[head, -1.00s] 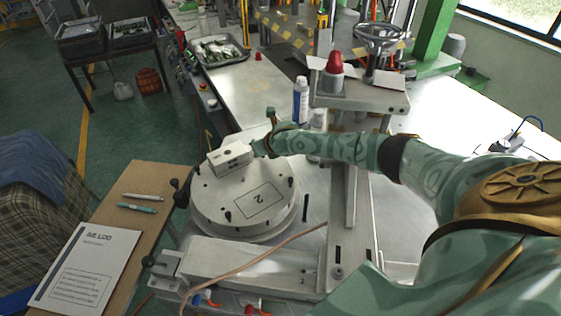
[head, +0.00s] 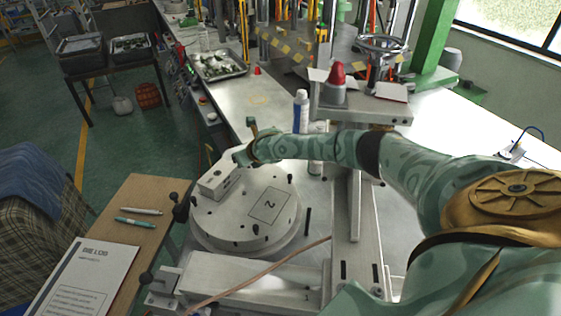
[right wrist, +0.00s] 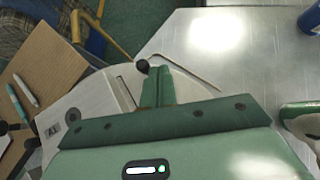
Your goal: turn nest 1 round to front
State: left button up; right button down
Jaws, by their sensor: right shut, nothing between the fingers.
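The round light-grey turntable (head: 245,232) stands on the machine bench, with several black pegs around its top. A flat plate marked 2 (head: 268,204) is on its right half. A grey block (head: 214,186) with a hole in its top sits on its left back part; no number 1 is readable. The block also shows in the right wrist view (right wrist: 75,112). My right gripper (head: 240,157) is at the turntable's back edge, just behind the block. In the right wrist view the fingers (right wrist: 157,88) are shut and empty, close beside a black peg (right wrist: 143,66). Contact is unclear.
A wooden side table (head: 140,197) with pens and a printed sheet is at the left. A blue-white bottle (head: 300,108) and a red-topped part (head: 336,80) stand behind on the right. A hose (head: 262,264) crosses the front.

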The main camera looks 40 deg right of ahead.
jog(key=shift+w+a, duration=0.4)
jog(key=shift+a, duration=0.35)
jog(key=shift+w+a, duration=0.35)
jog(key=shift+a, duration=0.35)
jog(key=shift+a, duration=0.1)
jog(key=p+v, duration=0.2)
jog(key=v, duration=0.4)
jog(key=shift+s+r+p, duration=0.15)
jog(key=shift+r+p, duration=0.2)
jog(key=shift+r, duration=0.05)
jog(key=p+v, duration=0.1)
jog(key=v, duration=0.8)
jog(key=shift+s+p, duration=0.35)
jog(key=shift+p, duration=0.05)
